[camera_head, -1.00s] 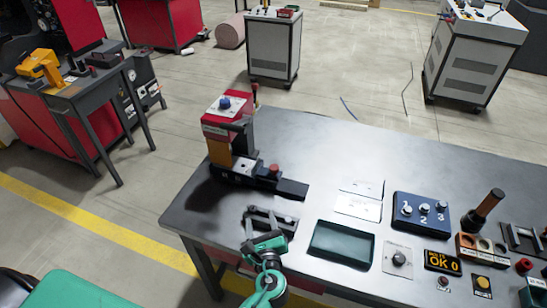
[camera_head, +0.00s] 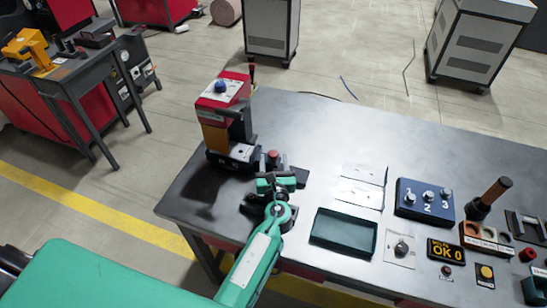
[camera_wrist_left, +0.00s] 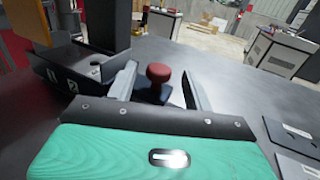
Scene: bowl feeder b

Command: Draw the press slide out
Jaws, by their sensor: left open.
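The press (camera_head: 214,135) stands at the left end of the table, with a red and white top, an orange body and a blue button. Its dark slide (camera_head: 240,153) sticks out to the right at the base and carries a red knob (camera_head: 272,154). My left gripper (camera_head: 277,165) is open at the knob. In the left wrist view the red knob (camera_wrist_left: 158,72) on its dark post shows between the two fingers (camera_wrist_left: 158,88), apart from both as far as I can see. The slide's far end is partly hidden by my gripper in the head view. My right gripper is not in view.
A dark green tray (camera_head: 343,233) lies right of my left arm. Beyond it are a blue numbered panel (camera_head: 424,200), a knob plate (camera_head: 400,248) and an OK display (camera_head: 445,250). The table behind the slide is clear.

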